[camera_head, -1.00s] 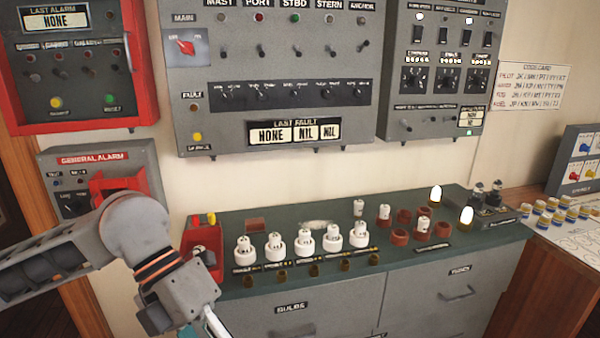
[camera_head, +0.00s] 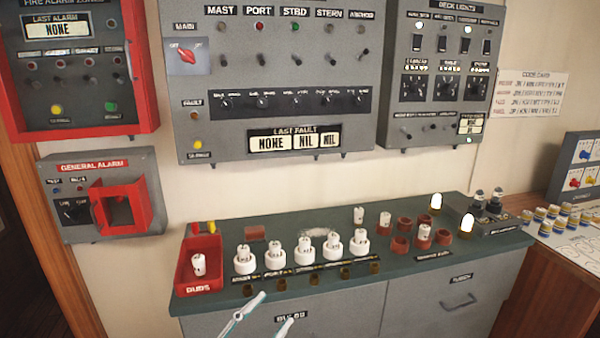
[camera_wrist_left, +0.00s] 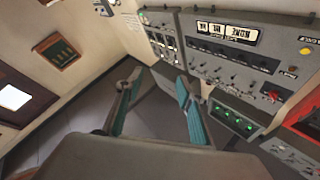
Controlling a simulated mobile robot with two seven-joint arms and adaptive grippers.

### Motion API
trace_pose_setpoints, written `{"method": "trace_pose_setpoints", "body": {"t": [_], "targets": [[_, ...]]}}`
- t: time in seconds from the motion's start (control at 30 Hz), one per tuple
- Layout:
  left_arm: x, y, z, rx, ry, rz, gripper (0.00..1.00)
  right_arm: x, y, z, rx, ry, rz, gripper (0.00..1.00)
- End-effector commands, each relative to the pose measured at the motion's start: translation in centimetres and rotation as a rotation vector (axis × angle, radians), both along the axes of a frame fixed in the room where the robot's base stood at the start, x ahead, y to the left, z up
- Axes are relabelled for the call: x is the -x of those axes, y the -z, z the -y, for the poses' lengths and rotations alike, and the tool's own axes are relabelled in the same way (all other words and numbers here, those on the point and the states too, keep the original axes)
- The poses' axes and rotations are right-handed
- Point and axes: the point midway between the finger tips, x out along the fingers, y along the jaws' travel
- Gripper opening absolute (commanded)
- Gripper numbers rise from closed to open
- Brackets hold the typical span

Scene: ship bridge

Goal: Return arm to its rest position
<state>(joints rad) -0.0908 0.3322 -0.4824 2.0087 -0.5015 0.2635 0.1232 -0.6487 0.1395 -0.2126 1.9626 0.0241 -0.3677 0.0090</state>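My left gripper (camera_head: 278,307) shows at the bottom of the head view, in front of the grey cabinet's drawers and below the counter edge. Its two light fingers point up and to the right and stand apart. The left wrist view shows the same gripper (camera_wrist_left: 158,80) with its fingers spread and nothing between them. Most of my left arm is out of the head view. My right gripper is in neither view.
The green counter (camera_head: 200,303) holds a red tray (camera_head: 183,272) with a white bulb in it, several white bulbs in sockets, and brown rings. Grey wall panels (camera_head: 185,110) and a general alarm box (camera_head: 60,225) hang behind. A desk (camera_head: 545,258) stands at right.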

Motion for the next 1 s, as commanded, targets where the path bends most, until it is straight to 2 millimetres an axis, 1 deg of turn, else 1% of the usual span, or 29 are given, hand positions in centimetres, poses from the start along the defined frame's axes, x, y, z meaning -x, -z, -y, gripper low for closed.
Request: {"method": "trace_pose_setpoints", "body": {"t": [0.03,0.07,0.1,0.13,0.17,0.2,0.23,0.27,0.3,0.37,0.4,0.5,0.6,0.7,0.8,1.0], "targets": [[-0.2,3.4,-1.5,0.009,-0.066,-0.103,0.38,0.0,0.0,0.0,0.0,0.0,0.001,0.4],[-0.3,5.2,-2.4,0.011,-0.103,-0.161,0.38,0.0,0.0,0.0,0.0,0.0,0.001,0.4],[-0.1,7.8,-3.6,0.012,-0.148,-0.236,0.38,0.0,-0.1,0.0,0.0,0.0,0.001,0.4],[0.1,9.7,-4.5,0.01,-0.181,-0.291,0.38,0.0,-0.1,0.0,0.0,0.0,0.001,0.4],[0.4,11.6,-5.3,0.008,-0.211,-0.346,0.38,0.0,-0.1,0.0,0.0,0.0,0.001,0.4],[1.0,14.0,-6.4,0.004,-0.25,-0.416,0.38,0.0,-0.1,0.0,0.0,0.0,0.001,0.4],[1.6,15.9,-7.1,0.001,-0.276,-0.47,0.38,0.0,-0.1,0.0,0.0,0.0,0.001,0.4],[2.3,17.7,-7.9,-0.004,-0.302,-0.522,0.38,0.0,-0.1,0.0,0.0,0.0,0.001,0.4],[3.4,20.0,-8.8,-0.01,-0.333,-0.591,0.38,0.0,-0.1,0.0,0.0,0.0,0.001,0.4],[5.3,23.4,-10.1,-0.021,-0.375,-0.689,0.38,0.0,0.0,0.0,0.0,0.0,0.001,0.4],[6.6,25.3,-10.9,-0.029,-0.4,-0.751,0.38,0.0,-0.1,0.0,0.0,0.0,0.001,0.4],[9.7,29.4,-12.5,-0.048,-0.446,-0.878,0.38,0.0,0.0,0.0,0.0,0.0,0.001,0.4],[12.3,32.0,-13.4,-0.062,-0.474,-0.969,0.38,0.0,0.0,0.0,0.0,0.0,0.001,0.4],[13.8,33.4,-14.0,-0.07,-0.489,-1.02,0.38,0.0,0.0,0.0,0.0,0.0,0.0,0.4],[14.4,33.9,-14.2,-0.073,-0.494,-1.038,0.38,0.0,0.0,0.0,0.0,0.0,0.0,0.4],[14.3,33.9,-14.2,-0.074,-0.494,-1.038,0.38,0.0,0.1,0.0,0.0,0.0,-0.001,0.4]]}}
